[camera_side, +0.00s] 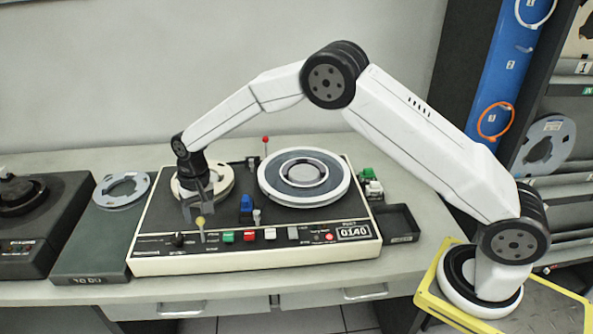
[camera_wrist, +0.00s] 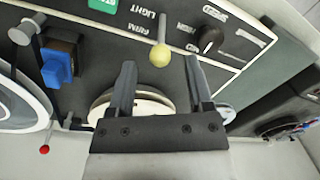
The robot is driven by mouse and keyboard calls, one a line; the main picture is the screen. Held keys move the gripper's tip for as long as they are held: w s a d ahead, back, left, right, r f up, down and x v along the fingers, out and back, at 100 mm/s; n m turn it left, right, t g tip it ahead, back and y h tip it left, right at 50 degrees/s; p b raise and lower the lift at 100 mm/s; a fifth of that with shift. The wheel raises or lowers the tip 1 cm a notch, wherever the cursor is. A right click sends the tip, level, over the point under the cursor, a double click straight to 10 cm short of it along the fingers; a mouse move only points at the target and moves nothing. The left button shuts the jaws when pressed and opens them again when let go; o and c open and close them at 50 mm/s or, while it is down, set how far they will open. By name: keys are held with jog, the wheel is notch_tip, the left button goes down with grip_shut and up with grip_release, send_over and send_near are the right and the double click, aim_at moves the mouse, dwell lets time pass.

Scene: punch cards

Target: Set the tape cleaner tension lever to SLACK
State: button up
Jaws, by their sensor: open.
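A lever with a yellow ball knob (camera_side: 201,221) stands at the front left of the tape cleaner (camera_side: 290,262). In the wrist view the yellow knob (camera_wrist: 160,55) appears just beyond and between my fingertips. Small white lettering, including what looks like LIGHT, lies beside it; I cannot read a SLACK mark. My gripper (camera_side: 196,207) points down above the machine's left side, close to the knob. In the wrist view my gripper (camera_wrist: 161,75) is open, with nothing held between its fingers. I cannot tell whether a finger touches the knob.
A black rotary knob (camera_side: 179,240) is left of the lever, coloured buttons (camera_side: 249,236) to its right. A blue block (camera_side: 246,203) and a red-tipped lever (camera_side: 265,140) stand farther back. Reels (camera_side: 304,178) fill the top. A black tray (camera_side: 400,222) sits at right.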

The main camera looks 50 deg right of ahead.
aim_at(200, 218)
jog(key=shift+a+f, duration=0.2)
jog(key=shift+f, duration=2.25)
grip_shut()
